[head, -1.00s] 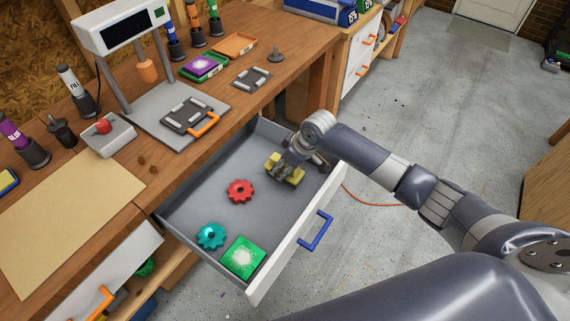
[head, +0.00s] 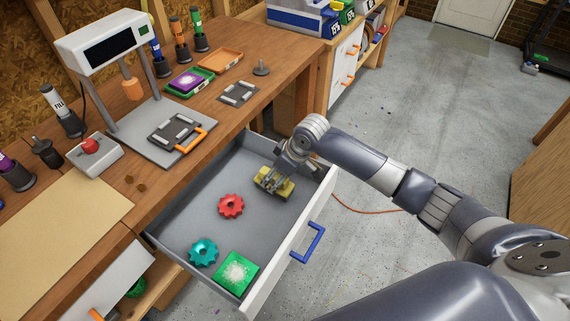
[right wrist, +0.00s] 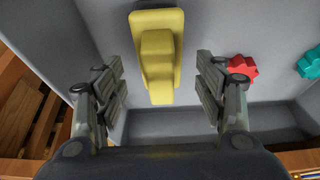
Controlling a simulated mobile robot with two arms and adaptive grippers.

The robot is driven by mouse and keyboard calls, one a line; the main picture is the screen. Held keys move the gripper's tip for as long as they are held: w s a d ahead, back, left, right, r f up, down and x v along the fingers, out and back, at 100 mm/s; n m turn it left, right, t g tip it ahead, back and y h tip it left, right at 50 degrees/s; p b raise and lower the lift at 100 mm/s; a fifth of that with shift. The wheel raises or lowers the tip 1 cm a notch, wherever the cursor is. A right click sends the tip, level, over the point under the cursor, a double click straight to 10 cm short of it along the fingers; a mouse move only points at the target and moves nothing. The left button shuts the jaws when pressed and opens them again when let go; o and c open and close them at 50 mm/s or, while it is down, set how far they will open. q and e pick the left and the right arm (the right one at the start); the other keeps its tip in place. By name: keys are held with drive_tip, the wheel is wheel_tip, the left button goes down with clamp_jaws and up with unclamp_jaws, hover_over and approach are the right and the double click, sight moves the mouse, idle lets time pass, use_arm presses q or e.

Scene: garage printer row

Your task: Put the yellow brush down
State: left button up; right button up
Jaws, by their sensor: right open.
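The yellow brush (head: 273,182) lies on the floor of the open grey drawer (head: 185,221), near its right end. My right gripper (head: 277,176) is just above it. In the right wrist view the brush (right wrist: 158,55) shows between the two spread fingers (right wrist: 159,72), with a gap on each side. The gripper is open and holds nothing. In the head view the gripper hides part of the brush. My left gripper is not in view.
A red gear (head: 231,206), a teal gear (head: 203,252) and a green block (head: 237,271) also lie in the drawer. The drawer front with its blue handle (head: 308,243) is close to my right arm. The wooden bench (head: 205,135) rises behind the drawer.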

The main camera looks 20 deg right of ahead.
drive_tip(key=v, duration=0.9)
